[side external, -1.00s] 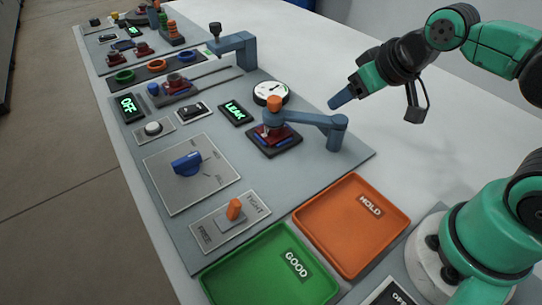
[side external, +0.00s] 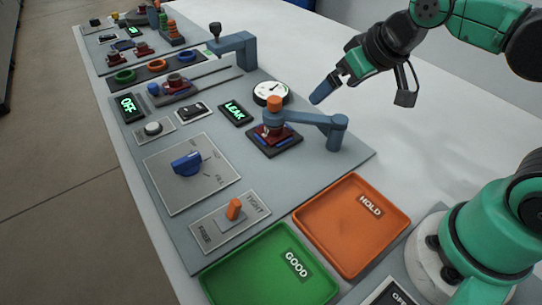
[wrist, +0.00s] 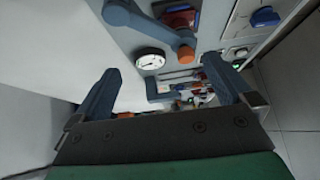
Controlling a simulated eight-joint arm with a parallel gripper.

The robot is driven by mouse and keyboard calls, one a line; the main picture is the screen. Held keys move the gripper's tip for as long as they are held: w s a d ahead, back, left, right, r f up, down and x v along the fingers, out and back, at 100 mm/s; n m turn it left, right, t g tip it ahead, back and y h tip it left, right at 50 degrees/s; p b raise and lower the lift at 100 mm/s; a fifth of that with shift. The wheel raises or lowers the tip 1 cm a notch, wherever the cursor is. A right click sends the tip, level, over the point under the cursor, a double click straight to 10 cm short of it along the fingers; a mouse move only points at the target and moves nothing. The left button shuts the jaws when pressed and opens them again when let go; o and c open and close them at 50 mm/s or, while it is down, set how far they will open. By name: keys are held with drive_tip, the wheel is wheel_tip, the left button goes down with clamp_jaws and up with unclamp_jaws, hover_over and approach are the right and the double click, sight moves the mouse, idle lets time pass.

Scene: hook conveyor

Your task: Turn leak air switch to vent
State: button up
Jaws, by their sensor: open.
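The blue rotary knob (side external: 187,162) sits on a square grey plate (side external: 170,190) with small position labels around it, too small to read surely. Its pointer end is toward the right, near the upper label. It also shows at the upper right of the wrist view (wrist: 265,17). My gripper (side external: 319,94) hangs in the air behind and right of the press arm, well away from the knob. In the wrist view my gripper (wrist: 162,72) has its two blue fingers wide apart with nothing between them.
A blue-grey arm (side external: 310,117) with an orange cap stands between my gripper and the knob. A round gauge (side external: 270,93), a LEAK display (side external: 235,112) and an orange lever (side external: 234,209) are on the panel. Orange (side external: 312,247) and green (side external: 240,282) trays lie in front.

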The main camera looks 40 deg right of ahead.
drive_tip(key=w+a+r+g, duration=0.2)
drive_tip(key=w+a+r, duration=0.1)
drive_tip(key=w+a, duration=0.25)
drive_tip(key=g, duration=0.4)
hover_over(185, 158)
drive_tip(key=f, duration=1)
drive_tip(key=shift+d+f, duration=0.15)
drive_tip(key=shift+d, duration=0.1)
drive_tip(key=shift+a+f+g, duration=0.25)
drive_tip(key=shift+f+g, duration=0.05)
drive_tip(key=shift+f, duration=0.35)
wheel_tip(185, 158, down, 5)
drive_tip(key=shift+r, duration=0.1)
drive_tip(key=c, duration=1.2)
